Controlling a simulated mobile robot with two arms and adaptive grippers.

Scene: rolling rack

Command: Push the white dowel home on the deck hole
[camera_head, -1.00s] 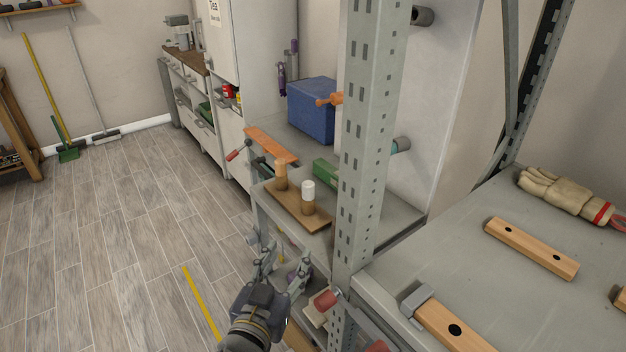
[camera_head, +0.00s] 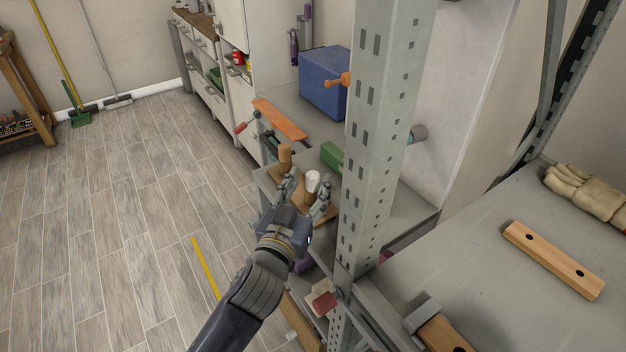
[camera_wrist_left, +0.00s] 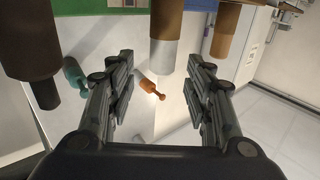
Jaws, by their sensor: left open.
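The white dowel (camera_head: 312,183), a brown peg with a white top, stands upright at the brown board on the grey lower deck (camera_head: 390,218). A plain tan peg (camera_head: 285,158) stands beside it. My left gripper (camera_head: 306,191) is open at the dowel. In the left wrist view, which looks upside down, the white-tipped dowel (camera_wrist_left: 163,58) is between the open fingers (camera_wrist_left: 160,75), with gaps on both sides. The tan peg (camera_wrist_left: 224,32) is outside the right-hand finger. The gripper hides most of the board; the deck hole and the dowel's foot cannot be seen.
A grey rack upright (camera_head: 375,140) stands just right of my gripper. A green block (camera_head: 332,156), an orange bar (camera_head: 281,121) and a blue box (camera_head: 325,82) are behind it. A grey shelf with a drilled wooden bar (camera_head: 553,259) is at the right. Floor at left is open.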

